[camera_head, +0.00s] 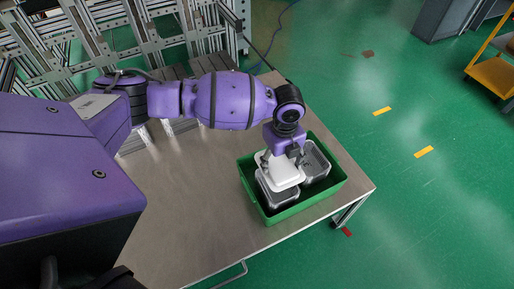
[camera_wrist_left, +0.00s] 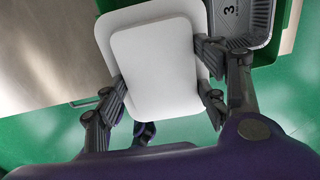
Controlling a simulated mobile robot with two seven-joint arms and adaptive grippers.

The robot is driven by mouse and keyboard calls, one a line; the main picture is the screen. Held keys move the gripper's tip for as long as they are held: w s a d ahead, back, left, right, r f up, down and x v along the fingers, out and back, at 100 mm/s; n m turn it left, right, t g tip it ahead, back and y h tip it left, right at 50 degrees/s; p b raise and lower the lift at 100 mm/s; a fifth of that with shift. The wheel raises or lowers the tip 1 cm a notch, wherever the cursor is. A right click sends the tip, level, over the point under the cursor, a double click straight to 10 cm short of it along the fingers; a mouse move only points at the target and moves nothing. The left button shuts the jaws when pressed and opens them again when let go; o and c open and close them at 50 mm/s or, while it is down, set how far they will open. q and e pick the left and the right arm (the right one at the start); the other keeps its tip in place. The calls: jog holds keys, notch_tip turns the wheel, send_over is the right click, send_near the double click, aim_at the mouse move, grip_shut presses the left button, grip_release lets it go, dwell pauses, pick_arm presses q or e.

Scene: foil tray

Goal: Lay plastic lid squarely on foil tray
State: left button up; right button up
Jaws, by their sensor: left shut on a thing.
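My left gripper (camera_head: 281,157) is shut on a white plastic lid (camera_head: 281,174), a rounded rectangle with a raised middle. In the left wrist view the fingers (camera_wrist_left: 163,82) grip the lid (camera_wrist_left: 153,62) from its two sides. In the head view the lid is over a grey foil tray (camera_head: 272,197) and hides most of it. Whether lid and tray touch I cannot tell. A second foil tray (camera_head: 318,163) stands open to the right, and a tray marked 3 (camera_wrist_left: 247,25) shows in the left wrist view. My right gripper is not in view.
Both trays are inside a green crate (camera_head: 311,202) near the table's right corner, its walls close around them. The metal table (camera_head: 190,205) is clear to the left of the crate. Green floor lies beyond the table edge.

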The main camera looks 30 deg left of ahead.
aim_at(280, 166)
pick_arm(q)
jog(key=shift+f+b, duration=1.2)
jog(key=shift+f, duration=1.15)
notch_tip(280, 166, down, 2)
jog(key=shift+f+b, duration=0.15)
jog(key=shift+b, duration=0.25)
jog(key=shift+w+f+b, duration=0.1)
jog(key=shift+f+b, duration=0.25)
jog(key=shift+f, duration=0.7)
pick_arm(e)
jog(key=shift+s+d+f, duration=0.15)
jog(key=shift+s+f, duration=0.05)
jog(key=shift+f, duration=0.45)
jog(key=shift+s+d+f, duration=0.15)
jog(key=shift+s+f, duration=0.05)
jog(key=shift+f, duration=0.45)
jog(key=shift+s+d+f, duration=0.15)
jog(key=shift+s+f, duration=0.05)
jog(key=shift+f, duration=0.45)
pick_arm(q)
jog(key=o, duration=0.7)
jog(key=shift+o, duration=0.6)
jog(key=shift+r, duration=0.15)
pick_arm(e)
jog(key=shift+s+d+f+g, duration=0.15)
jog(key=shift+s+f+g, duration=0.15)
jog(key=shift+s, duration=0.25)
